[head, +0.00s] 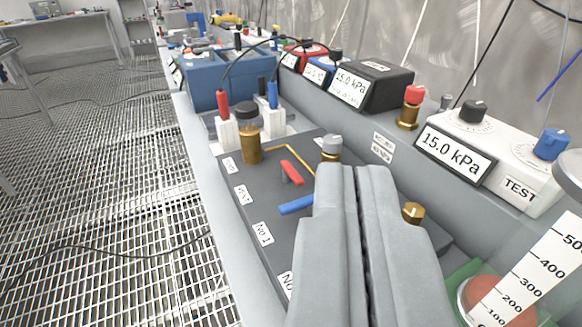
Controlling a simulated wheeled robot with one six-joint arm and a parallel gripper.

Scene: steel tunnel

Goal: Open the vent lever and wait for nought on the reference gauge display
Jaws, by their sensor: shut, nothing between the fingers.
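My gripper (357,172) is shut and empty, its grey fingers over the dark valve panel (256,214). A red lever (292,172) stands on the panel left of the fingertips. A blue lever (297,205) lies just left of the fingers, nearer me; I cannot tell whether they touch. A small label (243,195) at the panel's left edge seems to read VENT; which lever it belongs to is unclear. A black gauge box (393,80) at the back shows 15.0 kPa; its small text is unreadable. A white gauge marked TEST (519,190) also shows 15.0 kPa. My fingers hide part of the panel.
Brass fittings (251,146) and white blocks with red and blue plugs stand at the panel's far end. A blue case (232,81) is behind them. A scaled tube (530,275) stands at lower right. Grated floor (110,200) lies left of the bench.

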